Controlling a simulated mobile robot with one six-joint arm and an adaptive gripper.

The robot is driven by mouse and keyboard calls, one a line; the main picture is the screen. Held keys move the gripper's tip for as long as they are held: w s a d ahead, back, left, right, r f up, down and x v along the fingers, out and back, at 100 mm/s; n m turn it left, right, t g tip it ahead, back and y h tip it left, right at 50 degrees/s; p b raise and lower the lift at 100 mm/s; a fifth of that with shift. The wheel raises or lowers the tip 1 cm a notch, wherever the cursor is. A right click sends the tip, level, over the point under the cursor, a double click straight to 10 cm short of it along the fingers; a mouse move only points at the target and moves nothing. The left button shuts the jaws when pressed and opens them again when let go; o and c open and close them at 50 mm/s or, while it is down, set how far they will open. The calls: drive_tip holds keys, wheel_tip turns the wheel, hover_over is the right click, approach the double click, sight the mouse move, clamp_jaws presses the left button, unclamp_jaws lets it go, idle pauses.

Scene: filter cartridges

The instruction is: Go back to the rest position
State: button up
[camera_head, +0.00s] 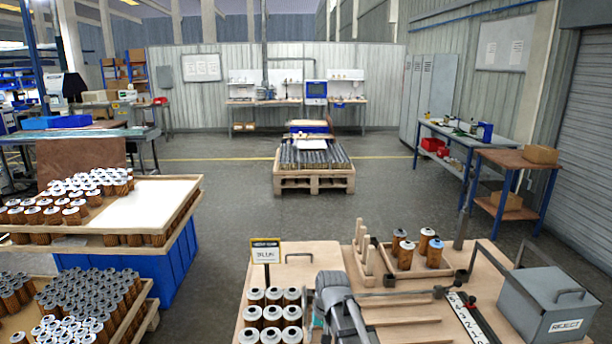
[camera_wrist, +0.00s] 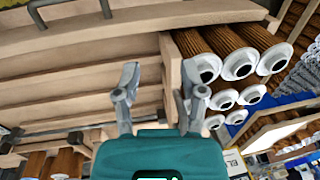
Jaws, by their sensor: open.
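My gripper (camera_wrist: 161,88) is open in the wrist view, its two grey fingers apart with nothing between them. Behind the fingers are a wooden rack with slats (camera_wrist: 80,75) and a group of brown filter cartridges with white caps (camera_wrist: 240,62), to the right of the fingers. In the head view a grey part of my arm stands over the front of the wooden work table (camera_head: 400,310), beside a block of white-capped cartridges (camera_head: 271,318). The fingertips cannot be made out there. A shallow wooden tray (camera_head: 388,283) holds several cartridges, one with a blue top (camera_head: 434,253).
A grey lidded reject box (camera_head: 556,300) stands at the table's right, beside a numbered strip (camera_head: 466,318). A small sign (camera_head: 265,254) stands at the left edge. Cartridge pallets (camera_head: 92,300) fill the left; open floor (camera_head: 235,215) lies beyond.

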drive_tip(key=s+d+h, duration=0.1)
drive_tip(key=s+d, duration=1)
drive_tip(key=d, duration=0.2)
drive_tip(key=shift+s+d+f+h, duration=0.15)
drive_tip(key=shift+s+d+h, duration=0.1)
drive_tip(key=shift+h, duration=0.15)
idle(0.5)
